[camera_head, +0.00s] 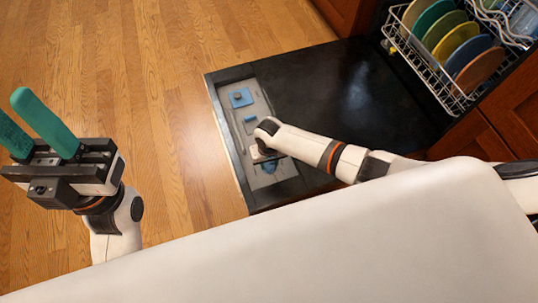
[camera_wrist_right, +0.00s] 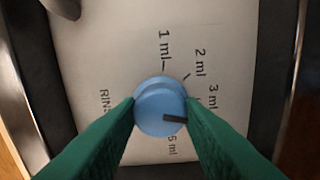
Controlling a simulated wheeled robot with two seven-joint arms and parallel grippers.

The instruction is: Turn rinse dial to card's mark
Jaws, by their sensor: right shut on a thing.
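The rinse dial (camera_wrist_right: 158,106) is a round light blue knob on a pale panel (camera_wrist_right: 105,45) in the right wrist view. Its dark pointer mark faces right and slightly down, toward the right finger. Printed marks 1 ml, 2 ml and 3 ml show above and right of it; a lower label is partly covered. My right gripper (camera_wrist_right: 161,104) is shut on the dial, one green finger on each side. In the head view its fingers are hidden behind its wrist. My left gripper (camera_head: 12,110) is raised at the left, open and empty. I cannot make out a card.
The dark open dishwasher door (camera_head: 335,90) carries the grey panel strip (camera_head: 262,95), with a blue square piece (camera_head: 240,97) and a smaller blue piece (camera_head: 249,117). A rack (camera_head: 432,72) of colored plates stands at the upper right. A large white surface fills the bottom. Wooden floor is clear at left.

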